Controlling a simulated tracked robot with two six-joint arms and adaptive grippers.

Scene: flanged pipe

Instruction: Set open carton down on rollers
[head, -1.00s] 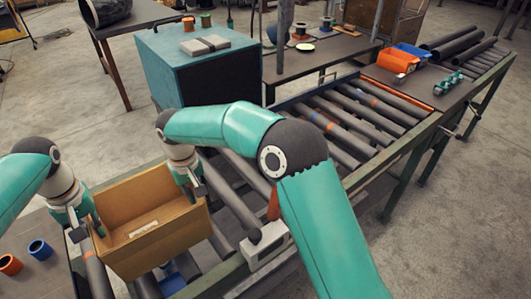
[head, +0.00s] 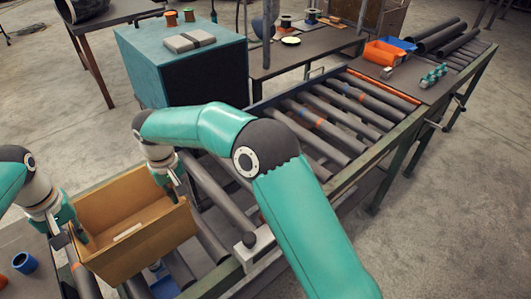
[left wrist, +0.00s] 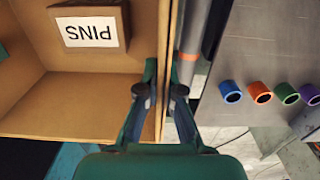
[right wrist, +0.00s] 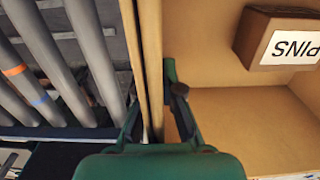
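The open carton (head: 150,245) is a tan cardboard box without a lid, at lower left in the head view, over the rollers (head: 212,241). I cannot tell whether its base touches them. Inside it is a small box with a PINS label (left wrist: 88,32), also in the right wrist view (right wrist: 285,42). My left gripper (head: 72,236) is shut on the carton's left wall, one finger on each side. My right gripper (head: 172,190) is shut on the opposite wall in the same way. The carton's underside is hidden.
A teal cabinet (head: 140,70) stands behind the conveyor. Blue, orange, green and purple rings (left wrist: 261,92) lie on a grey surface at left. The conveyor's farther rollers (head: 320,120) are clear.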

